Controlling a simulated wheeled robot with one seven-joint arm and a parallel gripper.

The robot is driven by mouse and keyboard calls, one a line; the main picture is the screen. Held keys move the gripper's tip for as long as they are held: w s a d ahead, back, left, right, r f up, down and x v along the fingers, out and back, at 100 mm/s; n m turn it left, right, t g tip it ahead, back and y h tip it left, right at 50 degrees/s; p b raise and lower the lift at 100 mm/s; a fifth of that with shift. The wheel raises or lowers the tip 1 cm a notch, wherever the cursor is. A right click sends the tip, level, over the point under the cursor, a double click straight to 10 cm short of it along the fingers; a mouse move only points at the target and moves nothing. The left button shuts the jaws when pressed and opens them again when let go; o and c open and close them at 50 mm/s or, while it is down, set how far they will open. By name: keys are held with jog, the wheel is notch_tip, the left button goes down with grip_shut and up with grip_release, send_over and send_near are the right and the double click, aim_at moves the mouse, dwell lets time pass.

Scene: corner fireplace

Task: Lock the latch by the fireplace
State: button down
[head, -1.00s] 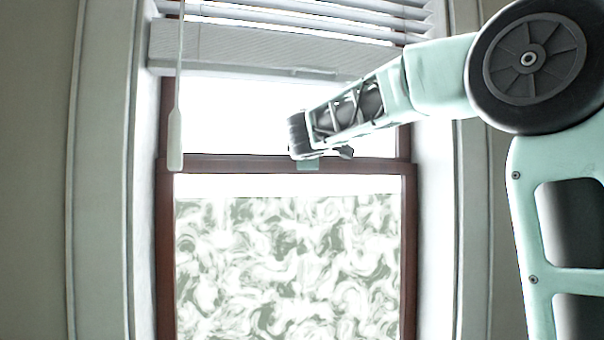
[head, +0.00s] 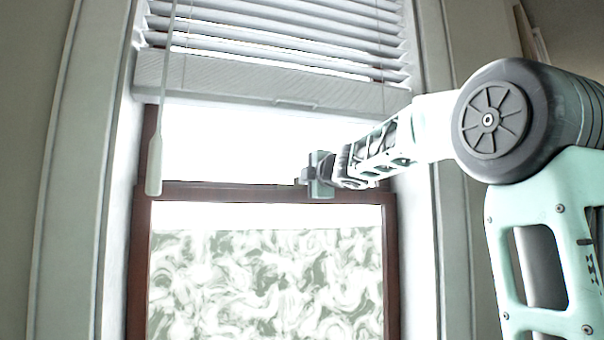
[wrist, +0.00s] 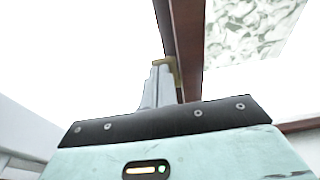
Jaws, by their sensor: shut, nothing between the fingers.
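The latch is a small brass-coloured piece (wrist: 171,65) on the brown window rail in the wrist view. My gripper (wrist: 161,72) is shut and empty, with its fingertips right at the latch; I cannot tell whether they touch it. In the head view my gripper (head: 304,177) is at the middle rail (head: 230,190) of the window, near its centre. The latch cannot be made out there.
The lower window pane (head: 265,280) has a swirled pattern. White window reveals stand on both sides. The space before the lower pane is clear.

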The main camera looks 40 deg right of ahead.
jog(key=shift+w+d+p, duration=0.35)
jog(key=shift+d, duration=0.2)
jog(key=shift+w+d+p, duration=0.3)
jog(key=shift+d, duration=0.2)
jog(key=shift+d, duration=0.1)
